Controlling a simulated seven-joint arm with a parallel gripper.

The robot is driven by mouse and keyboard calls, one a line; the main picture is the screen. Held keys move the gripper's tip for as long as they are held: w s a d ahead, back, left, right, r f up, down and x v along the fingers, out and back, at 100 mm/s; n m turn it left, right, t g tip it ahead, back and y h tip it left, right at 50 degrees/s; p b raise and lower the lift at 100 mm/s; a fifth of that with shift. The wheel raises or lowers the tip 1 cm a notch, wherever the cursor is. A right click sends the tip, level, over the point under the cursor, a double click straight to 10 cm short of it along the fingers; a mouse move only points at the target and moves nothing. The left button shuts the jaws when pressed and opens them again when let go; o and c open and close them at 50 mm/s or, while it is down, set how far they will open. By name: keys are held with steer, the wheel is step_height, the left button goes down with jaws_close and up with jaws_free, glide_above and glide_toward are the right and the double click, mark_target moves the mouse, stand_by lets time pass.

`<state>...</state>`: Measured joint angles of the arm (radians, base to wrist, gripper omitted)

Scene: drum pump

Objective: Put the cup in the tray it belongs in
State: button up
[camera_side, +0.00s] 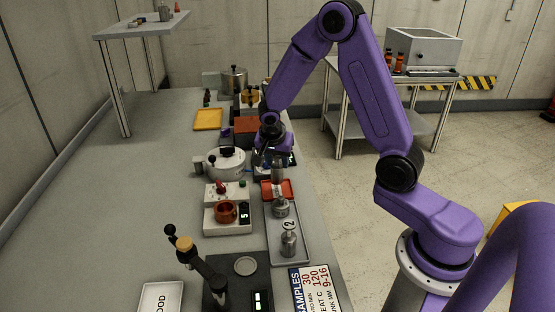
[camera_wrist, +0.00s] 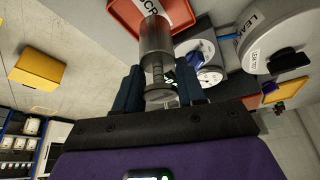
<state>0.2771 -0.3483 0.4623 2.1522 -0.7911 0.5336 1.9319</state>
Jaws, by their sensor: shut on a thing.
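My gripper (camera_side: 276,158) is shut on a grey, see-through-looking cylindrical cup (camera_wrist: 154,42). In the wrist view, the cup stands out from between the two dark fingers (camera_wrist: 160,88), with a narrower stem and a round end near them. In the side view, the held cup (camera_side: 277,173) hangs below my gripper, over or just behind a red tray (camera_side: 283,187). The red tray also shows in the wrist view (camera_wrist: 122,12), with a white label reading "SCR", the rest hidden by the cup. I cannot tell whether cup and tray touch. A yellow tray (camera_side: 208,119) lies farther back on the bench.
Metal weights (camera_side: 280,208) (camera_side: 289,242) stand on a grey tray (camera_side: 304,254) in front of the red tray. A white device (camera_side: 228,225) holding a red-brown cup is at left. A round white pot (camera_side: 226,163) stands close by.

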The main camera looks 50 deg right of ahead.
mark_target(277, 165)
steer(key=shift+f, duration=1.7)
stand_by(1.7)
steer(key=o, duration=1.6)
steer(key=shift+r, duration=4)
